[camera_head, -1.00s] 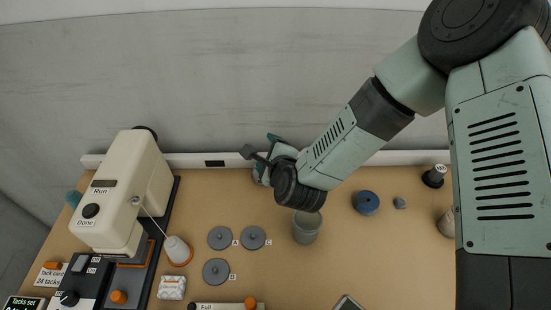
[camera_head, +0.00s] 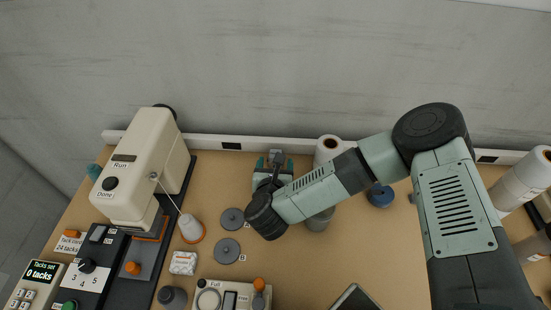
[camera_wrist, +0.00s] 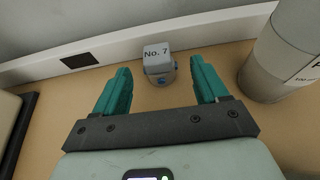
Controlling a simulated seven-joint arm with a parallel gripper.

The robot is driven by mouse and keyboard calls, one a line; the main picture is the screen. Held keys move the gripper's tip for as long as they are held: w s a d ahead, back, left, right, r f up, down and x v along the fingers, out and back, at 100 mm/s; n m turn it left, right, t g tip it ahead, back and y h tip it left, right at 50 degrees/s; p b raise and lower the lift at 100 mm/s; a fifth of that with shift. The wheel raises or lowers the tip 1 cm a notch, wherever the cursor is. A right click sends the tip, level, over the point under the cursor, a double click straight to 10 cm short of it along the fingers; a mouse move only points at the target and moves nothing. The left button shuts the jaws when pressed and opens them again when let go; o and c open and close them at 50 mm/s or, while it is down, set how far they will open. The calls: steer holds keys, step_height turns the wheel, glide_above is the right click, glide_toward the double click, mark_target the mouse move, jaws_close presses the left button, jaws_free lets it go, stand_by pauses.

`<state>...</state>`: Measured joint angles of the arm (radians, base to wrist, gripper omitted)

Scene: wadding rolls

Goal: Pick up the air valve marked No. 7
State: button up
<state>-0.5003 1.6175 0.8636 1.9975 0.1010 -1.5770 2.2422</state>
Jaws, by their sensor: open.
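The air valve (camera_wrist: 158,66) is a small grey block with a "No. 7" label on its top and a blue spot on its lower front. It stands upright near the back wall ledge. In the head view the valve (camera_head: 276,156) is a small grey shape at my gripper's far end. My gripper (camera_wrist: 160,80) has two teal fingers, spread wide and empty. In the wrist view the valve lies ahead between the fingertips, with a gap on both sides. In the head view my gripper (camera_head: 273,166) points at the back ledge, partly covered by my wrist.
A white roll (camera_wrist: 280,55) stands close right of the valve; it also shows in the head view (camera_head: 328,149). A cream machine (camera_head: 145,165) stands left. Grey discs (camera_head: 228,249), a grey cup (camera_head: 320,220) and a blue disc (camera_head: 380,196) lie nearer. The back ledge (camera_wrist: 110,58) runs behind the valve.

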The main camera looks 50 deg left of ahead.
mark_target(273, 152)
steer(key=x, duration=0.5)
steer(key=shift+a, duration=0.2)
steer(key=c, duration=1.2)
